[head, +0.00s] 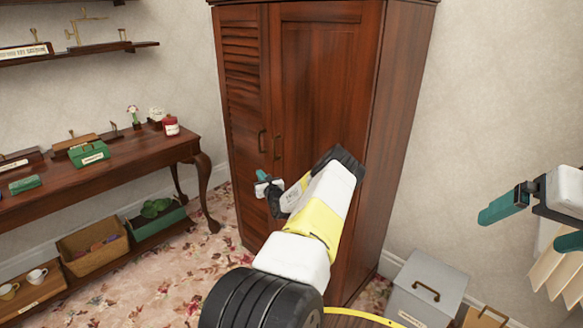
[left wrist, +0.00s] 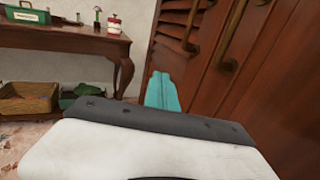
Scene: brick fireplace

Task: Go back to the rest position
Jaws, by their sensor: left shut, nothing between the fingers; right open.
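My left arm reaches forward in the head view, and my left gripper (head: 263,176) is in front of the wooden wardrobe (head: 322,85), near its door handles. In the left wrist view the teal fingers of my left gripper (left wrist: 161,92) are together with nothing between them, beside the wardrobe door (left wrist: 210,70). I cannot tell whether they touch the door. My right gripper (head: 535,222) is at the right edge of the head view, its teal fingers spread apart and empty.
A wooden side table (head: 110,176) with a green box (head: 89,154) and a red-and-white jar (head: 171,126) stands at the left. Baskets and boxes, including a wicker one (head: 92,245), sit below it. A grey box (head: 428,290) stands right of the wardrobe. Flowered carpet (head: 150,285) lies open between.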

